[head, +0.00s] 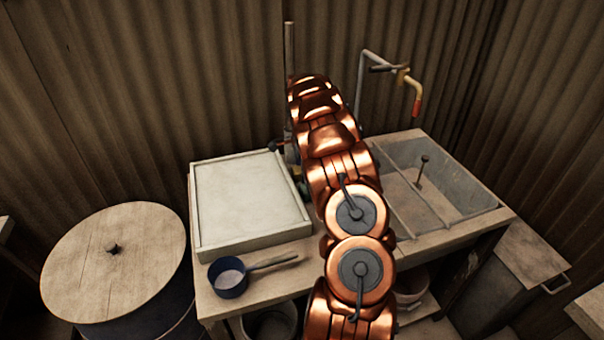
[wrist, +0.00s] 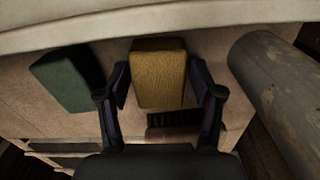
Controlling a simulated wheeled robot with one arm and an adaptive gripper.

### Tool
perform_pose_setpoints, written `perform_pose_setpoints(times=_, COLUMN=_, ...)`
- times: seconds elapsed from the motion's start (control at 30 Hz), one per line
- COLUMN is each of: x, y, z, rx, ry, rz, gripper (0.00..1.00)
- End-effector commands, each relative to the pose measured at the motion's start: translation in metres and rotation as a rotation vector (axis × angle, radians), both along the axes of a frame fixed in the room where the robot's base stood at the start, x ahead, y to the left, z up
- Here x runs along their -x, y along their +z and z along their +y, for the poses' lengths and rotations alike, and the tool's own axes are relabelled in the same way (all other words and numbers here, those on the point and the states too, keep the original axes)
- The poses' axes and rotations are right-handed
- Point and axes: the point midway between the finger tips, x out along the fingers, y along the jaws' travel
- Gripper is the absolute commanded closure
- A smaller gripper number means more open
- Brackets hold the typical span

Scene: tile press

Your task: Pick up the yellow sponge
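In the wrist view the yellow sponge (wrist: 158,75) is a rough, tan-yellow block on the wooden counter. My gripper (wrist: 165,82) has its two dark fingers apart, one on each side of the sponge. The left finger is close to the sponge's left side, with a gap that is hard to judge; a small gap shows on the right. In the head view my copper arm hides the sponge and the gripper.
A dark green block (wrist: 67,78) lies left of the sponge. A thick grey pipe (wrist: 280,95) stands on the right. The head view shows a white tray (head: 250,246), a blue saucepan (head: 229,288), a sink (head: 465,194) and a lidded barrel (head: 120,262).

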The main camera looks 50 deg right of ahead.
Motion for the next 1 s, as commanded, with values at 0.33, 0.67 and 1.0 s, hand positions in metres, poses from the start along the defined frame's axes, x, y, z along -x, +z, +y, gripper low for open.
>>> perform_pose_setpoints(times=0.33, x=0.000, y=0.000, z=0.000, rx=0.000, ry=0.000, rz=0.000, gripper=0.72)
perform_pose_setpoints(times=0.67, x=-0.001, y=0.008, z=0.000, rx=0.000, ry=0.001, rz=0.000, gripper=0.73)
perform_pose_setpoints(times=1.0, x=-0.001, y=0.066, z=0.000, rx=0.004, ry=0.001, rz=-0.004, gripper=0.73)
